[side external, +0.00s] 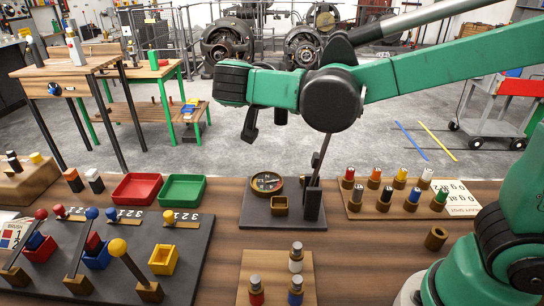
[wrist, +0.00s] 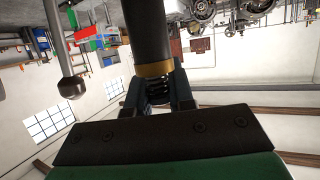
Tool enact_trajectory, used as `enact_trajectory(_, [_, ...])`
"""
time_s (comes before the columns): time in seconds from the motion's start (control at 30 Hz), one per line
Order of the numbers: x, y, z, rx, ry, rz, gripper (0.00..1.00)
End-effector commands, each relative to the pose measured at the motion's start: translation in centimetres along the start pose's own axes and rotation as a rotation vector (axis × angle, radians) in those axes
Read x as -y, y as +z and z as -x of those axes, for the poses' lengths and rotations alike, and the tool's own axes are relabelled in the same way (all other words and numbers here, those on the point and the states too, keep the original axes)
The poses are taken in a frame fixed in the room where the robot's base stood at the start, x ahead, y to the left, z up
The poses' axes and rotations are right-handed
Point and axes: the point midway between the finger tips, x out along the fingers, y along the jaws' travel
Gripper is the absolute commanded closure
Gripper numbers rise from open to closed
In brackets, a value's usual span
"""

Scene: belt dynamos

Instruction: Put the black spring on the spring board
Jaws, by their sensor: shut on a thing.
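In the wrist view my gripper (wrist: 157,100) is shut on the black spring (wrist: 157,87). Its dark coils show between the fingers, with a gold band and a wide black cylinder in line with them. In the side view my green arm reaches in above the bench, and the jaws and spring cannot be made out clearly. A wooden board (side external: 246,263) at front centre bears red, blue and white pieces with metal tops. Another wooden board (side external: 367,212) at right bears several coloured pieces. I cannot tell for certain which is the spring board.
Red (side external: 137,188) and green (side external: 182,191) trays and a black rack (side external: 195,268) with ball-topped levers are at left.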

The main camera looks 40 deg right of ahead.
Motion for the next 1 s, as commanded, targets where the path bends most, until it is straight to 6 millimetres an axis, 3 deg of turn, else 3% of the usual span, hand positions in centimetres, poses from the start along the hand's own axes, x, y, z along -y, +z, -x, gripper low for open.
enact_trajectory(0.3, [2.1,-1.5,-1.2,0.0,-0.408,0.148,1.0])
enact_trajectory(0.63, [3.4,-3.3,0.3,-0.001,-0.761,0.276,1.0])
enact_trajectory(0.77, [3.5,-3.0,0.3,-0.003,-0.744,0.272,1.0])
enact_trajectory(1.0, [2.6,-1.3,-0.9,-0.003,-0.418,0.154,1.0])
